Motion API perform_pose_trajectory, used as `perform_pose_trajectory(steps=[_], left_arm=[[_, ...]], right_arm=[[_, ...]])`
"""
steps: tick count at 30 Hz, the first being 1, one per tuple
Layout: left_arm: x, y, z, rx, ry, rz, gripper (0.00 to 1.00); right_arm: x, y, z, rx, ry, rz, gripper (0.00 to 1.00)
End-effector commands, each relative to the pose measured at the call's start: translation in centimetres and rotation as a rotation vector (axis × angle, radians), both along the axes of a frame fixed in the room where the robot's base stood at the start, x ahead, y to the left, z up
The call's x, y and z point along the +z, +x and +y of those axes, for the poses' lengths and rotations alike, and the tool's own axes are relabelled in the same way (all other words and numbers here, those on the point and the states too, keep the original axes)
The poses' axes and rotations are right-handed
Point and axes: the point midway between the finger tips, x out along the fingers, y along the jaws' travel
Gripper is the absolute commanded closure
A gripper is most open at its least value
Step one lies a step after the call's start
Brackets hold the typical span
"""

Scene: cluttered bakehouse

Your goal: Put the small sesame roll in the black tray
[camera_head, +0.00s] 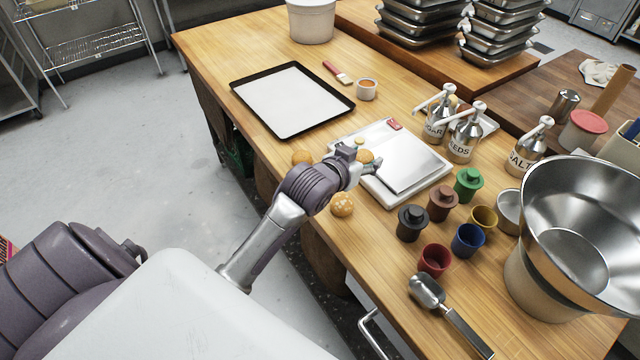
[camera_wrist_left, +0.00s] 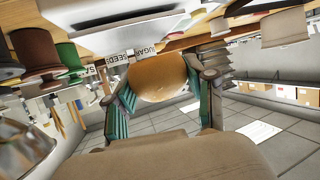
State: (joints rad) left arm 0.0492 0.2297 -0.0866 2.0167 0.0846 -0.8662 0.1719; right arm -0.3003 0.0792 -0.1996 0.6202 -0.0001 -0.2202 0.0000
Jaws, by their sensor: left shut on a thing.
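A small golden-brown roll (camera_head: 366,156) is between the fingers of my left gripper (camera_head: 368,164), by the left side of the scale. The left wrist view shows this roll (camera_wrist_left: 158,77) gripped between the green finger pads (camera_wrist_left: 160,95); I cannot make out sesame on it. The black tray (camera_head: 260,111) lies flat beyond the gripper, to the upper left, with a pale, empty inner surface. Two other rolls lie on the table near the edge: one (camera_head: 302,157) left of the gripper, one with pale specks (camera_head: 342,204) below it. My right gripper is out of view.
The scale (camera_head: 420,172) sits right of the gripper. A brush (camera_head: 338,73) and a small cup (camera_head: 366,90) are right of the tray. Labelled dispensers (camera_head: 464,138), coloured cups (camera_head: 468,240) and a large steel bowl (camera_head: 580,225) crowd the right side.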

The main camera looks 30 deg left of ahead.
Motion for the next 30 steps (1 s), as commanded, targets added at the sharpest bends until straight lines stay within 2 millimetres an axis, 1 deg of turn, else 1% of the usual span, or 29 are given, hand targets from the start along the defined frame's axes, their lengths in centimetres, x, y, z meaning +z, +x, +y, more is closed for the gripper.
perform_pose_trajectory(steps=[1,6,9,12,17,21,23,25,30], left_arm=[[-0.8,-0.7,1.2,0.002,0.006,0.008,0.65],[-3.1,-2.5,4.7,0.001,0.007,0.008,0.65],[-4.2,-3.4,6.5,0.001,0.005,0.005,0.65],[-5.1,-4.0,7.7,0.000,0.003,0.004,0.65],[-5.9,-4.3,8.5,0.000,0.000,0.001,0.65],[-7.8,-4.4,8.5,0.001,0.001,0.003,0.65],[-8.2,-4.4,8.5,0.002,0.000,0.004,0.65],[-8.8,-4.4,8.5,0.001,0.000,0.002,0.65],[-9.3,-4.4,8.4,0.001,0.001,-0.001,0.65]], right_arm=[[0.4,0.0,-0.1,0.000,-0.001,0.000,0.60],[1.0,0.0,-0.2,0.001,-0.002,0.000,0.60],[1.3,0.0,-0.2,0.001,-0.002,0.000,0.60],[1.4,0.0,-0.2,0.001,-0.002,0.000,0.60],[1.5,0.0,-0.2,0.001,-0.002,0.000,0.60],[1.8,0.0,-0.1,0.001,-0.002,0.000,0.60],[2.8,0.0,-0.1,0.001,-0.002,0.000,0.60],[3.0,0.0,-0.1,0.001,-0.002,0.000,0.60],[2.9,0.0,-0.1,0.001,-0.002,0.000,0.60]])
